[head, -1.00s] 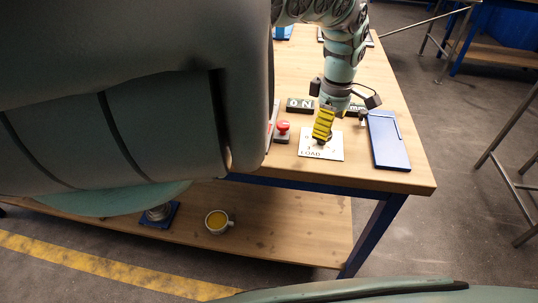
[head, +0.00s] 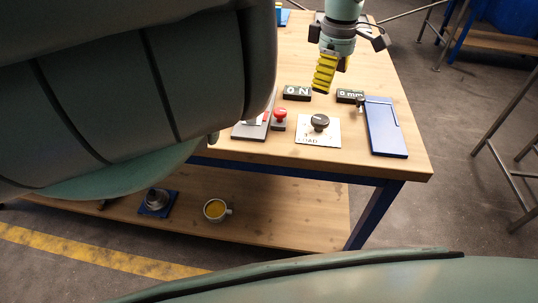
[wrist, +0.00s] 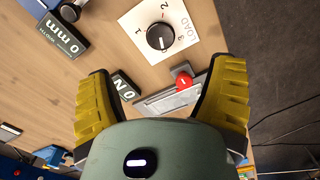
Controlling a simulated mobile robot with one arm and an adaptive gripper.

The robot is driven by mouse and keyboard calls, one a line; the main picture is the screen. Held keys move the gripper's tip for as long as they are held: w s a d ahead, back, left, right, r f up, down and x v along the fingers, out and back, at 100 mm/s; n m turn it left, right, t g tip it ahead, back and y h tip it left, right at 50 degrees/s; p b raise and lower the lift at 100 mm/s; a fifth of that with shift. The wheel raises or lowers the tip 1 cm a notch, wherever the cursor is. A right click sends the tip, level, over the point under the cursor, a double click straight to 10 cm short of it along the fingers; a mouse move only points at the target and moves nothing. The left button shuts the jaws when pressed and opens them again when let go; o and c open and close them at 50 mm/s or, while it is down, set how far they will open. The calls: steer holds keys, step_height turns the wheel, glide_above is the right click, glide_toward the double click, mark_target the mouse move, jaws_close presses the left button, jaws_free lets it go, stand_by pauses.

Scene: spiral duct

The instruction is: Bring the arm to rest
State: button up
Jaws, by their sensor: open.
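My gripper (head: 323,75) with yellow ribbed fingers is raised above the wooden workbench (head: 350,60) in the head view. In the wrist view my gripper (wrist: 165,100) has its two yellow fingers spread wide, with nothing held between them. A black knob (head: 320,122) on a white LOAD plate (head: 318,139) sits on the bench, below and in front of the gripper and apart from it. The knob also shows in the wrist view (wrist: 160,37), with the numbers 1, 2 and 3 around it.
A red button (head: 280,114) stands left of the plate. The "0 N" display (head: 297,93) and "0 mm" display (head: 350,96) sit behind it. A blue tray (head: 386,130) lies right. A mug (head: 215,209) and a metal piece (head: 156,200) are on the lower shelf.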

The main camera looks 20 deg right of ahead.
steer(key=shift+w+a, duration=0.2)
steer(key=shift+w, duration=0.15)
